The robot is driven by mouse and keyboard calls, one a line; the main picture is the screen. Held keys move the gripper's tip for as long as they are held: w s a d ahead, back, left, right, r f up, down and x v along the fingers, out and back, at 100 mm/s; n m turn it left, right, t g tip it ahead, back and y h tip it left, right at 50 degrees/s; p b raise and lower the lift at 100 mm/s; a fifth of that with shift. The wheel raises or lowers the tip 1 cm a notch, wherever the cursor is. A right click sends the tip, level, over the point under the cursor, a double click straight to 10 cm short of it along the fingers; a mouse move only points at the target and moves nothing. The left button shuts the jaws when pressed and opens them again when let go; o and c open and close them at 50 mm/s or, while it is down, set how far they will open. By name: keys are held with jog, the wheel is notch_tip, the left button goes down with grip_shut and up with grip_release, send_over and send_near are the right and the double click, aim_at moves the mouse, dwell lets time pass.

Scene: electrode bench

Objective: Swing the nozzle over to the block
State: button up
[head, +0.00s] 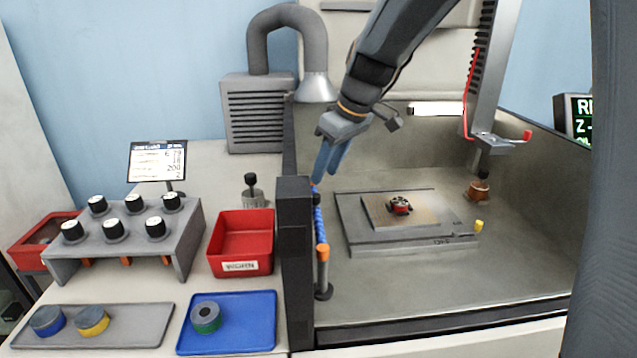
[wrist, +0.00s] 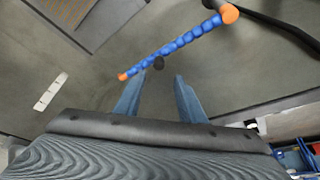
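The nozzle is a blue segmented hose (head: 319,222) with orange ends, standing just inside the tank's left wall. In the wrist view the hose (wrist: 180,42) runs slantwise beyond my fingertips, from a large orange end at upper right to a small orange tip at left. My gripper (head: 328,172) is open and empty above the hose's upper end. Its two blue fingers (wrist: 158,85) are apart, with nothing between them. A flat tan-topped block (head: 376,213) lies on a grey plate right of the hose, with a small red and black piece (head: 399,206) on it.
The tank's dark left wall (head: 294,250) stands close beside the hose. A copper-coloured electrode (head: 479,188) hangs under the column at right. A red bin (head: 240,242), a blue tray (head: 245,335) and a knob rack (head: 185,240) are on the left bench. The tank floor in front is clear.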

aim_at(316, 195)
jog(key=shift+p+x, duration=0.85)
jog(key=shift+x, duration=2.95)
jog(key=shift+w+d, duration=0.1)
jog(key=shift+d, duration=0.05)
grip_shut()
